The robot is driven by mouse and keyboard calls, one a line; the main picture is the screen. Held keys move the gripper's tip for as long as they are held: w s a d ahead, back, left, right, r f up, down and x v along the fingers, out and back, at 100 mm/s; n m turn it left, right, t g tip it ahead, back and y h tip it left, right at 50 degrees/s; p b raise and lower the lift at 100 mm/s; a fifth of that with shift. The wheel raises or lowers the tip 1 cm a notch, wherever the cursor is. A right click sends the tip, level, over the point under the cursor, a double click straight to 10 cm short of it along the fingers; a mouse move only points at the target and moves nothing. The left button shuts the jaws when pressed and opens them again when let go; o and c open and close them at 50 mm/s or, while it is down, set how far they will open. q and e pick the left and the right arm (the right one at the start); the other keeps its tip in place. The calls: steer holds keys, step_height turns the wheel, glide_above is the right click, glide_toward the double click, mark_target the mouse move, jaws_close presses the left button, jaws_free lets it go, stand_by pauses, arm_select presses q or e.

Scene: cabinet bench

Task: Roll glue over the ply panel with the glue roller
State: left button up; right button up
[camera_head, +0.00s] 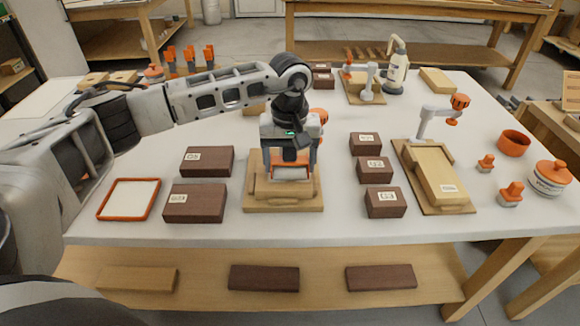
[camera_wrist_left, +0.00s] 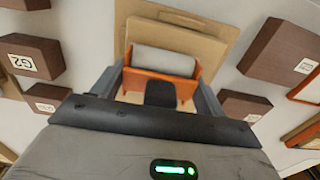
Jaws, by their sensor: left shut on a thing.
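My left gripper (camera_head: 291,170) is shut on the glue roller (camera_head: 292,174), which has an orange frame and a pale grey cylinder. In the left wrist view the roller (camera_wrist_left: 164,61) lies across the jaws, over the tan ply panel (camera_wrist_left: 190,40). The panel (camera_head: 262,186) rests on a wooden base board (camera_head: 283,208) at the middle of the bench and is partly hidden by the gripper and roller. I cannot tell whether the roller touches the panel. An orange-rimmed tray (camera_head: 157,202) with a pale inside lies at the left. My right gripper is not in view.
Dark brown labelled blocks stand left (camera_head: 194,203) and right (camera_head: 385,202) of the base board. Farther right are a clamp fixture (camera_head: 437,178), an orange bowl (camera_head: 514,143) and a glue pot (camera_head: 550,178). A white bottle (camera_head: 396,68) stands at the back.

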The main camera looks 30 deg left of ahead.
arm_select(q)
steer(key=shift+w+a, duration=0.1)
steer(key=shift+w, duration=0.1)
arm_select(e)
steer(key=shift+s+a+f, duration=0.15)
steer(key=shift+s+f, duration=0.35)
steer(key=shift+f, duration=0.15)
arm_select(q)
steer(key=shift+r, duration=0.2)
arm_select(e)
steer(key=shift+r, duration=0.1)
arm_select(q)
steer(key=shift+r+p, duration=1.8)
steer(key=shift+r, duration=1.1)
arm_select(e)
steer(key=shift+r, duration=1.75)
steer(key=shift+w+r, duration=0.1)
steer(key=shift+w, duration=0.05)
